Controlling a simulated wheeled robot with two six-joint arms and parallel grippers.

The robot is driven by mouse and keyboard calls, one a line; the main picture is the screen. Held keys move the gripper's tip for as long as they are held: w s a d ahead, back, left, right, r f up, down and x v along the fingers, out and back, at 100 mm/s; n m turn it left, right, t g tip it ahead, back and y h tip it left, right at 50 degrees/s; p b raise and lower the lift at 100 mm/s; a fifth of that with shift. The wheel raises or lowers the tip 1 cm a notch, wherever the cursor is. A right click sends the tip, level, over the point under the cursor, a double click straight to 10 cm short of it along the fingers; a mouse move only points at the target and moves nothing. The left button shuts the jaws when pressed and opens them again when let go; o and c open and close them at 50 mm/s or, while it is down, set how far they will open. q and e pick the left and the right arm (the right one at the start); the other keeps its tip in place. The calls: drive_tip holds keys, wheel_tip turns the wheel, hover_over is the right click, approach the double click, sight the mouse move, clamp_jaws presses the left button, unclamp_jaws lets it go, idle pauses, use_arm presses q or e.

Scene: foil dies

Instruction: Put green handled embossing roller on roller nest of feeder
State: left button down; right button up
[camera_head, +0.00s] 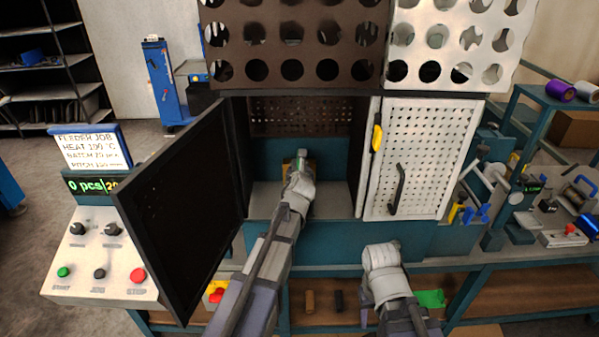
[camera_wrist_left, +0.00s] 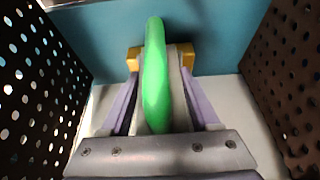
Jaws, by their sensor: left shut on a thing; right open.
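The green-handled embossing roller shows in the left wrist view as a thick green handle (camera_wrist_left: 156,85). My left gripper (camera_wrist_left: 160,74) is shut on it, inside the open cabinet. In the head view, the gripper (camera_head: 302,165) is deep in the cabinet, largely hidden by my arm. Yellow blocks of what looks like the roller nest (camera_wrist_left: 134,58) stand beyond the handle against the blue back. The roller's body is mostly hidden, so I cannot tell whether it touches the nest. My right gripper (camera_head: 382,254) is open, low in front of the cabinet; its fingers are barely visible.
A dark perforated door (camera_head: 185,210) stands open on the left. A white perforated panel (camera_head: 430,155) with a handle closes the right side. Perforated walls (camera_wrist_left: 30,85) flank the left gripper closely. A green item (camera_head: 430,298) lies on the shelf below.

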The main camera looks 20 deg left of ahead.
use_arm(q)
drive_tip(key=shift+f+b, duration=2.25)
drive_tip(key=shift+b, duration=0.1)
drive_tip(key=shift+r, duration=0.1)
drive_tip(key=shift+c, duration=0.6)
unclamp_jaws()
